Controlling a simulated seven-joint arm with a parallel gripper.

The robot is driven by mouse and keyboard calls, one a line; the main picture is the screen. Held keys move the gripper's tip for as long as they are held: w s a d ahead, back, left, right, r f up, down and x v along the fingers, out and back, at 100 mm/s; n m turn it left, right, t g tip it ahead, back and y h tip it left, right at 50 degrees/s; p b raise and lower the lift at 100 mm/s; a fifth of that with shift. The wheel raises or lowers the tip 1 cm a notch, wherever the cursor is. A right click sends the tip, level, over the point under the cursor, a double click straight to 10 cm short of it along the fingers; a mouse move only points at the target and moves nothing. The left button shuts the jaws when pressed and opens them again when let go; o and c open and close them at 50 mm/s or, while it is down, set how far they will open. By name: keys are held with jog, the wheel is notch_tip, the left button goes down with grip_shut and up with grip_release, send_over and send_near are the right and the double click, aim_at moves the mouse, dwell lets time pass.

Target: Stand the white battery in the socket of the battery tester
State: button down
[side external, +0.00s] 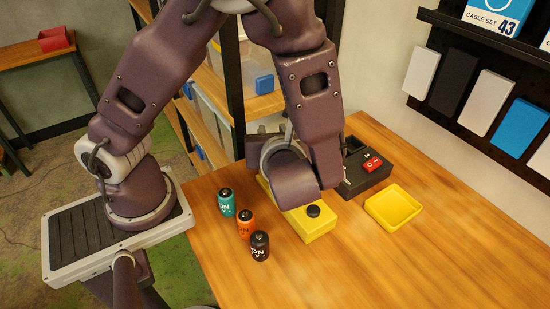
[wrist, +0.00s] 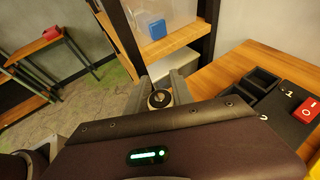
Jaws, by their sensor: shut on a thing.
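In the wrist view, my gripper (wrist: 160,92) is shut on an upright round thing, likely the white battery (wrist: 159,100). Only its dark top with a pale ring shows; its sides are mostly hidden. In the side view my arm hides the fingertips and the held thing. A black box (side external: 376,185) with a red switch stands right of my wrist. In the wrist view the same box (wrist: 262,98) shows square recesses, empty as far as I can see. I cannot tell for sure whether it is the battery tester. A yellow box (side external: 318,225) with a black button stands partly under my wrist.
Teal (side external: 227,203), orange (side external: 245,224) and black (side external: 260,246) batteries stand in a row left of the yellow box. A shallow yellow tray (side external: 393,207) lies empty right of the black box. The wooden table (side external: 430,265) is clear at the front right.

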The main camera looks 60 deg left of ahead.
notch_tip(320, 180, down, 5)
jog(key=shift+f, duration=0.1)
jog(key=c, duration=1.1)
grip_release()
